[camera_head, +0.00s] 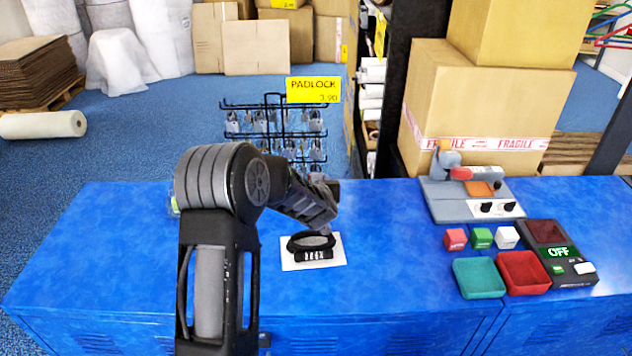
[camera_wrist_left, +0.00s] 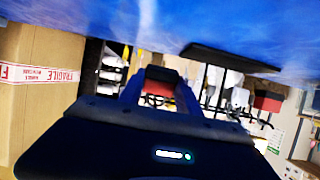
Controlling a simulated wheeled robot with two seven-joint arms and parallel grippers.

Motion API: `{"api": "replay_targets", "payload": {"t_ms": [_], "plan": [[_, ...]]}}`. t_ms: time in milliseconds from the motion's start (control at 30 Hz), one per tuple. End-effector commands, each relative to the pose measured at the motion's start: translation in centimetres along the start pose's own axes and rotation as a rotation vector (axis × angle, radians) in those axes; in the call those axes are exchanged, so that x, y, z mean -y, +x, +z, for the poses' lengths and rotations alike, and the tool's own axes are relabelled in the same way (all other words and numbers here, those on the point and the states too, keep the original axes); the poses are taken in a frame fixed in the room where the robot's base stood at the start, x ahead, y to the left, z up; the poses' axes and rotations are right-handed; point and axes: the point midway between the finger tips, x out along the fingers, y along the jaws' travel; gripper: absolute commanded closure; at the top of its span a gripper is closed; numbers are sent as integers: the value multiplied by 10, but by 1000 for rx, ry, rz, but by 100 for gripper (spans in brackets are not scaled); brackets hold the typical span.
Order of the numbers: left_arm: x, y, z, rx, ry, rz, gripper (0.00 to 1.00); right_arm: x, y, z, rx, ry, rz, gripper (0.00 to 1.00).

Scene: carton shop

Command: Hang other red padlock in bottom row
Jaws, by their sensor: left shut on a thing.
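My left gripper (camera_head: 322,184) is beyond the arm's bend, near the front of the padlock rack (camera_head: 282,106); the arm hides part of the rack's lower rows. In the left wrist view, the gripper (camera_wrist_left: 160,88) is shut on a red padlock (camera_wrist_left: 160,74), which sits between the fingers. That view is upside down. Another red padlock (camera_wrist_left: 267,101) appears at the right, by the dark rack wires. In the head view, several grey padlocks (camera_head: 233,122) hang on the rack in rows. I cannot tell whether the held padlock touches a hook. My right gripper is not in view.
A yellow PADLOCK sign (camera_head: 313,90) tops the rack. The blue counter (camera_head: 120,240) holds a black lock (camera_head: 312,246) on a white card. At the right are small blocks (camera_head: 481,238), two trays (camera_head: 479,278) and a grey device (camera_head: 472,206). The counter's left is mostly clear.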

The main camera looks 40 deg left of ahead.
Motion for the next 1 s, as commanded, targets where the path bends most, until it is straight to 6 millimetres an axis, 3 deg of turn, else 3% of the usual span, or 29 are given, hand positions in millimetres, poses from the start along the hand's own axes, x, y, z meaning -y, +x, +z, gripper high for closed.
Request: {"api": "replay_targets", "payload": {"t_ms": [67, 100, 400, 767, 1000], "plan": [[0, 0, -1, -2, 0, 0, 93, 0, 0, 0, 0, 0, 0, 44], [0, 0, -1, -2, 0, 0, 59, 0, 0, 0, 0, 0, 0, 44], [0, 0, 0, -1, 0, 0, 35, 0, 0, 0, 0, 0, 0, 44], [0, -6, 0, 1, 0, 1, 35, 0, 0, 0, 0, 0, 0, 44], [-1, -39, -2, -1, -1, 2, 35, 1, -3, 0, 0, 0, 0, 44]]}}
